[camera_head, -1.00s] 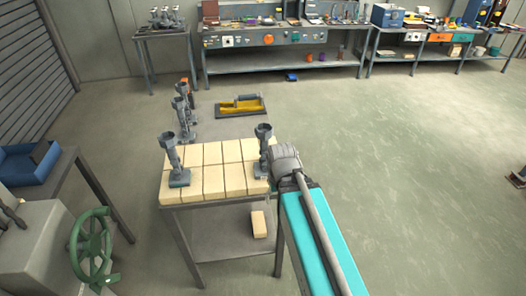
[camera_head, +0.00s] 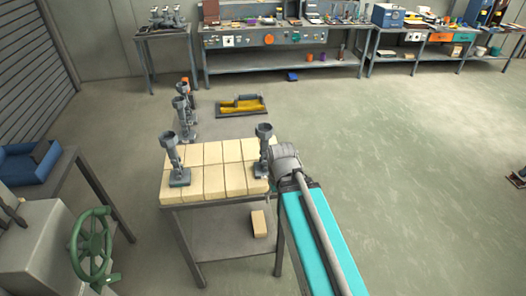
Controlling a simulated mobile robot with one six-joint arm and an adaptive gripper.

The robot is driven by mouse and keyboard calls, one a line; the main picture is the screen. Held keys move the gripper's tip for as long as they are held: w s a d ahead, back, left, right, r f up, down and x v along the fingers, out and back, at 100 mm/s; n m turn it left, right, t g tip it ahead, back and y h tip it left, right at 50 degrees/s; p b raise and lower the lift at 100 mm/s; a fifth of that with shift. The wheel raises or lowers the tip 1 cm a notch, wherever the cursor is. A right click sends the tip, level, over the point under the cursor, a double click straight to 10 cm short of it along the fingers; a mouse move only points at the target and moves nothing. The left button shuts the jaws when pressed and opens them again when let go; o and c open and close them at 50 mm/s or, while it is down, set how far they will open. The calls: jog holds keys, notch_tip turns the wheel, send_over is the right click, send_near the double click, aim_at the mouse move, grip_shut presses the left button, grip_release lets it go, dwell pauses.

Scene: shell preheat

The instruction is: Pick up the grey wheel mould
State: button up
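Two grey mould-like pieces, each with a cup-shaped top on a stem and a foot, stand upright on the pale brick top of the near table (camera_head: 214,187). One is the left grey piece (camera_head: 171,148) and the other is the right grey piece (camera_head: 264,146). More grey pieces (camera_head: 183,106) stand in a row behind the bricks. I cannot tell which of these is the wheel mould. My teal arm with its grey joint comes up at the right edge of the table, close beside the right piece. My gripper is not visible.
A loose pale brick (camera_head: 259,223) is on the table's lower shelf. A green handwheel (camera_head: 92,245) and a blue bin (camera_head: 28,164) are at the left. Benches line the back wall. The floor (camera_head: 420,170) on the right is open.

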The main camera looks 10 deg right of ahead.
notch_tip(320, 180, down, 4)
jog(key=b, duration=0.4)
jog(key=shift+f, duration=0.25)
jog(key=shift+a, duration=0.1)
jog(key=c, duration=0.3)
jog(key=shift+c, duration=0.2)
